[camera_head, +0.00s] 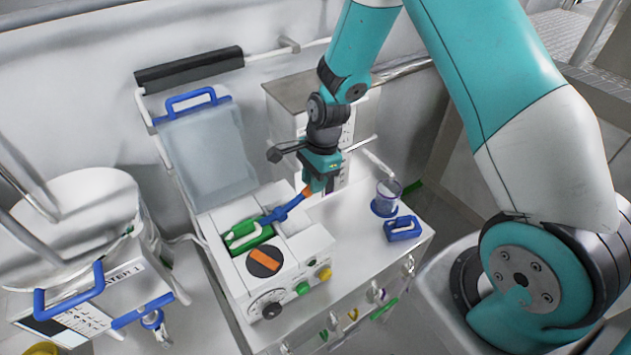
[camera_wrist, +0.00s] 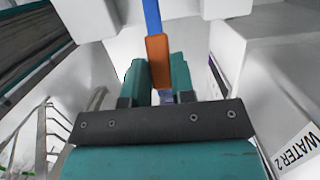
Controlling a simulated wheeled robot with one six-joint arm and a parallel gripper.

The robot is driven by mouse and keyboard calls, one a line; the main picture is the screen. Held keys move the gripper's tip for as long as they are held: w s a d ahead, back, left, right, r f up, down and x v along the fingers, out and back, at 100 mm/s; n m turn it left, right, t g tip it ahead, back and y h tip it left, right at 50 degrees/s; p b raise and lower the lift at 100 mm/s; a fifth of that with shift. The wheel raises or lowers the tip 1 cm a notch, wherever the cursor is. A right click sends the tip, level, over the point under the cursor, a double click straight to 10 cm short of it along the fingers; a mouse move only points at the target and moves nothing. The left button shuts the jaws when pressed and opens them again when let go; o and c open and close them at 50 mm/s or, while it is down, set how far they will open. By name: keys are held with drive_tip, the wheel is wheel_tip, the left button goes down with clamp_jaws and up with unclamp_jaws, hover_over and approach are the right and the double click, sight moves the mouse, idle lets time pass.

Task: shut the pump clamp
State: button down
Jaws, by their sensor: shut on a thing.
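The pump (camera_head: 312,244) is a white box on the bench top, with a green part (camera_head: 246,236) set in its upper recess. The clamp lever (camera_head: 285,208) is blue with an orange tip, and reaches from the green part up to the right, tilted. My gripper (camera_head: 311,188) is shut on the orange tip (camera_wrist: 157,48); in the wrist view its teal fingers flank the tip and the blue lever (camera_wrist: 152,15) runs on ahead. The fingers partly hide the grip.
A clear cup with a blue base (camera_head: 385,198) and a blue-handled item (camera_head: 402,229) stand right of the pump. A white drum (camera_head: 85,205) stands at left. A dial with an orange bar (camera_head: 264,262) is on the pump.

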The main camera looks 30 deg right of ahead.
drive_tip(key=shift+a+r+h, duration=0.15)
drive_tip(key=shift+r+h, duration=0.2)
drive_tip(key=shift+h, duration=0.05)
drive_tip(key=c, duration=1)
unclamp_jaws()
drive_tip(key=shift+a, duration=0.1)
drive_tip(key=shift+o, duration=0.2)
drive_tip(key=shift+r, duration=0.1)
wheel_tip(320, 180, up, 17)
drive_tip(key=d+b, duration=0.2)
drive_tip(key=b, duration=0.1)
drive_tip(key=shift+b, duration=0.4)
